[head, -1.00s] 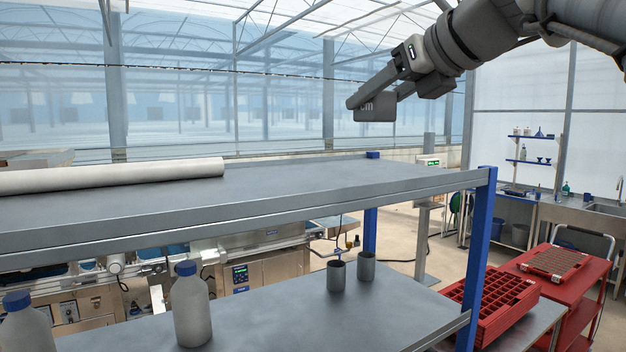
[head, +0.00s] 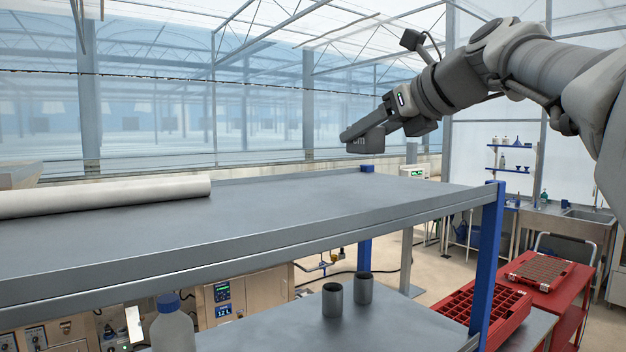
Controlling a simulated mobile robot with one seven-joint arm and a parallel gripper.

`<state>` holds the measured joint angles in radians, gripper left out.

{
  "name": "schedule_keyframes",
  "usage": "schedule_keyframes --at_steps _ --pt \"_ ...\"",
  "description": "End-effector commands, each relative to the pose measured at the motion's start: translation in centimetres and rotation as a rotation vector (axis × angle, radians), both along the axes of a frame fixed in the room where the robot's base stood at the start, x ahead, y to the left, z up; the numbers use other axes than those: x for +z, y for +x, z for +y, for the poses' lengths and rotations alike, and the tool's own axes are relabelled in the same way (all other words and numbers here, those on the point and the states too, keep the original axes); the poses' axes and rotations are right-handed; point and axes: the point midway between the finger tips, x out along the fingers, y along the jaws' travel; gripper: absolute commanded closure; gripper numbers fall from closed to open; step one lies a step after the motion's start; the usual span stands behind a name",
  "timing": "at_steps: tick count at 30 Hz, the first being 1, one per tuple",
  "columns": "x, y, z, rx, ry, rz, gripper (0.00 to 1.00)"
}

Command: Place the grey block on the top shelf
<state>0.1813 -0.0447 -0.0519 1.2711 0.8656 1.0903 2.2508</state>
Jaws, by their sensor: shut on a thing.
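The grey block (head: 366,143) is a small dark grey piece with partly visible pale lettering. My gripper (head: 360,132) is shut on it, with a finger lying along its upper side. It reaches in from the upper right, tilted down to the left. The top shelf (head: 270,225) is a wide, flat grey metal surface on blue posts. In the head view the block shows just above the shelf's far edge, toward its right half. A gap under the block cannot be judged exactly, but it appears to be in the air. The far finger is mostly hidden.
A long white roll (head: 110,196) lies on the left of the top shelf; its middle and right are clear. The lower shelf (head: 270,330) holds two grey cups (head: 332,300) and a blue-capped bottle (head: 173,328). A blue post (head: 487,260) stands at the right corner.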

Motion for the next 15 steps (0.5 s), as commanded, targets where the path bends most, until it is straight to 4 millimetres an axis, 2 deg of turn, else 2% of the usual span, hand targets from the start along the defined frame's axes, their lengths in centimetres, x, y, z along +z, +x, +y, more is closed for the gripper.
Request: schedule_keyframes --at_steps 1,6,10,15 --pt "-0.8 1.1 -0.9 -0.004 0.002 0.005 1.0" --pt "-2.7 3.6 -2.9 -0.001 0.001 0.003 1.0" --pt "-3.5 4.6 -3.7 0.0 0.001 0.001 1.0" --pt "-4.5 4.9 -3.9 0.0 0.001 -0.001 1.0"
